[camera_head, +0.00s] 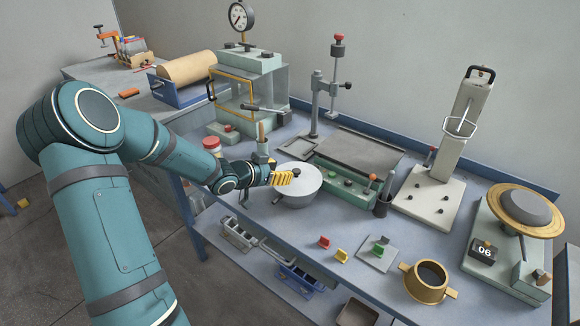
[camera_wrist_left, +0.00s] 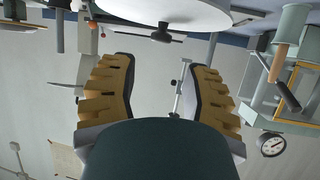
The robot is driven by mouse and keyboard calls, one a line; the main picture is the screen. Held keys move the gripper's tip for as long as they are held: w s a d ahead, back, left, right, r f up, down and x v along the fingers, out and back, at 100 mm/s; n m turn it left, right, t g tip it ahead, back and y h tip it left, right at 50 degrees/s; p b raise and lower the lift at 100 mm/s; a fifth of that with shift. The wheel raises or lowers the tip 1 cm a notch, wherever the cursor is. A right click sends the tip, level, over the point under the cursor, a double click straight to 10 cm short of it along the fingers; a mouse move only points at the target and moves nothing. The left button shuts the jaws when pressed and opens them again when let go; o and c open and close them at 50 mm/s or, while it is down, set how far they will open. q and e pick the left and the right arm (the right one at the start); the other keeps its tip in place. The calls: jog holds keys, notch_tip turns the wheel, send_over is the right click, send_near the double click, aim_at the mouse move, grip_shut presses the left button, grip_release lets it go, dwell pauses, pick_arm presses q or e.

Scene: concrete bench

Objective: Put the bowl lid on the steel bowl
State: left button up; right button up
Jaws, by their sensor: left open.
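The bowl lid (camera_head: 306,173) is a pale round disc with a small dark knob. It lies over the steel bowl (camera_head: 298,198) on the bench, knob up, and looks level. Whether its rim is fully seated cannot be told. My left gripper (camera_head: 284,178) has yellow ridged fingers and reaches in from the left, just beside the knob. In the left wrist view, which is upside down, the lid (camera_wrist_left: 160,14) fills the top edge with its knob hanging down. There the left gripper (camera_wrist_left: 160,65) is open, with nothing between its fingers. My right gripper is not in view.
Behind the bowl stand a guarded press with a dial gauge (camera_head: 241,16) and a green fixture (camera_head: 343,183). Small coloured blocks (camera_head: 324,242) and a brass ring (camera_head: 428,281) lie at the front right. Bare bench shows in front of the bowl.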

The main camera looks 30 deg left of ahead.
pick_arm(q)
jog(key=p+v, duration=0.1)
jog(key=v, duration=0.4)
jog(key=shift+s, duration=0.2)
dwell(0.4)
